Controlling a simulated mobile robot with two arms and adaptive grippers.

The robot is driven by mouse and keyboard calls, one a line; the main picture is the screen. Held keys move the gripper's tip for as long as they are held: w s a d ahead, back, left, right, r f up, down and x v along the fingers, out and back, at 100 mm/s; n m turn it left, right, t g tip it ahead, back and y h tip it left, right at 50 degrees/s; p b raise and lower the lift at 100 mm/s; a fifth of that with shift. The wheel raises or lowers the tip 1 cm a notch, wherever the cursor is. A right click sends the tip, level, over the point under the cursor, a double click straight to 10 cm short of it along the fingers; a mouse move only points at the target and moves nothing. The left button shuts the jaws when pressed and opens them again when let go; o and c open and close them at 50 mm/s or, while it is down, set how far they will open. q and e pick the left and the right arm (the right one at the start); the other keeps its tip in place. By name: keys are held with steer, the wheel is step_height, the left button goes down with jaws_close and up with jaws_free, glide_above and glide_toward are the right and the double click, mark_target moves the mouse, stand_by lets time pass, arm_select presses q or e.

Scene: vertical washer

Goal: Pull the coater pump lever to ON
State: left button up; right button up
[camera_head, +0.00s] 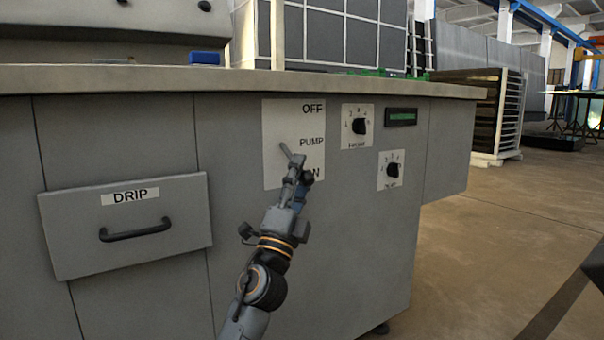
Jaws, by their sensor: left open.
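The white pump panel (274,120) is on the front of the grey machine, with OFF at the top, PUMP in the middle and ON partly hidden at the bottom. A short grey lever (286,150) sticks out near the word PUMP, between the OFF and ON labels. My left gripper (299,168) is open in front of the panel's lower half, at the lever's lower end. I cannot tell whether it touches the lever. It covers part of the ON label.
Two dial plates (348,141) (383,182) and a small green display (401,117) sit right of the panel. A DRIP drawer with a black handle (135,232) juts out at the left. The counter edge (180,80) overhangs above. The floor at right is largely clear.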

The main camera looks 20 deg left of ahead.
arm_select(q)
steer(key=v, duration=0.6)
steer(key=shift+s+f, duration=0.2)
steer(key=shift+f, duration=0.1)
